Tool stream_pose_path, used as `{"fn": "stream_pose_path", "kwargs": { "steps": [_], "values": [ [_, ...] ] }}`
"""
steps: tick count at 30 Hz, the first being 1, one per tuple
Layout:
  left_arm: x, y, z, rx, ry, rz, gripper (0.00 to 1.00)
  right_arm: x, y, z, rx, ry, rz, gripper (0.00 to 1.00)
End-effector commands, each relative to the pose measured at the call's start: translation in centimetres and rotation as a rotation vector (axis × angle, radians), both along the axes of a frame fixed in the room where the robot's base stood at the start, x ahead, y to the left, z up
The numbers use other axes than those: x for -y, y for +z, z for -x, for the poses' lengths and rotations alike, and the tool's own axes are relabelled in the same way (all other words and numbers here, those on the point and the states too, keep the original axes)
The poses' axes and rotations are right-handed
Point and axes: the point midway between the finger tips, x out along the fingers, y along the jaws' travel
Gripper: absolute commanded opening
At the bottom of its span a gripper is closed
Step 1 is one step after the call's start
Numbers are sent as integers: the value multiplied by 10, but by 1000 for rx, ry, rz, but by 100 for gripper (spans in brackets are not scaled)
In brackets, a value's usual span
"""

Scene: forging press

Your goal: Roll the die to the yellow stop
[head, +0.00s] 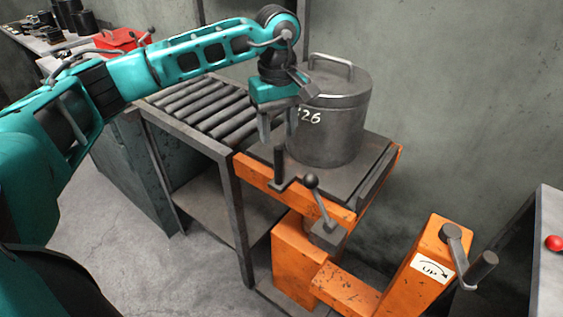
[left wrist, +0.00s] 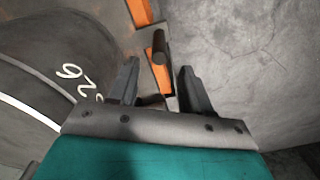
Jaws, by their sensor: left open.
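The die (head: 335,125) is a dark grey steel cylinder with a lid, a top handle and white painted digits. It stands upright on the orange lift table (head: 272,187), at the right end of the roller conveyor (head: 205,104). In the left wrist view the die (left wrist: 45,85) fills the left side. My left gripper (head: 278,122) points down, open and empty, close beside the die's left front side. I cannot tell whether it touches the die. In the left wrist view a dark upright post (left wrist: 160,47) shows between the fingertips. I see no yellow stop. My right gripper is out of view.
The post (head: 279,163) and a ball-knobbed lever (head: 319,200) rise at the table's front edge. An orange crank housing (head: 428,265) marked UP stands at front right. A red toolbox (head: 122,40) sits at back left. A red button (head: 554,243) is at far right.

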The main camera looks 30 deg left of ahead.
Motion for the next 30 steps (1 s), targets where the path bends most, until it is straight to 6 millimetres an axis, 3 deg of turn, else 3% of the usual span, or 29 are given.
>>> {"fn": "stream_pose_path", "kwargs": {
  "steps": [6, 13, 18, 27, 30],
  "values": [
    [1, -48, 1, -6, -1, 2, 49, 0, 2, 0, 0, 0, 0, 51],
    [1, -85, 0, -3, 0, 3, 49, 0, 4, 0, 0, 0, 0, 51],
    [1, -98, 0, -1, 1, 3, 49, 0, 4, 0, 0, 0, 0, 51],
    [1, -100, 0, 0, 0, 4, 49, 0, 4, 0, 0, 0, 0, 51],
    [1, -100, 0, 0, 0, 4, 40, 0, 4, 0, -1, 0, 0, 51]
  ]
}}
